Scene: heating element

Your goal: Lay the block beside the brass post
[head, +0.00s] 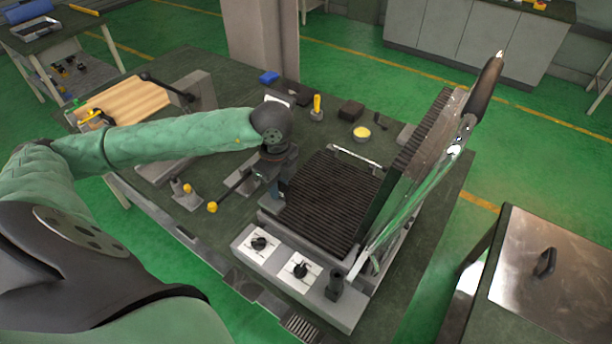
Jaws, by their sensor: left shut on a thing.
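My left gripper (273,186) points down at the left edge of the ridged grill plate (330,205). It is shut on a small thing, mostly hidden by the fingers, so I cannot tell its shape. A yellow, brass-coloured post (317,103) stands upright on a small base behind the grill. A dark block (350,111) lies to the right of that post, apart from it. A blue block (268,77) lies at the back edge of the table. I cannot tell which block the task means. My right gripper is not in view.
The grill lid (425,150) stands raised on the right. A rod with a yellow ball (212,207) and a small knobbed fixture (187,197) are left of my gripper. A bowl (361,132) with yellow contents sits behind the grill. The dark tabletop (318,132) has bare room near the post.

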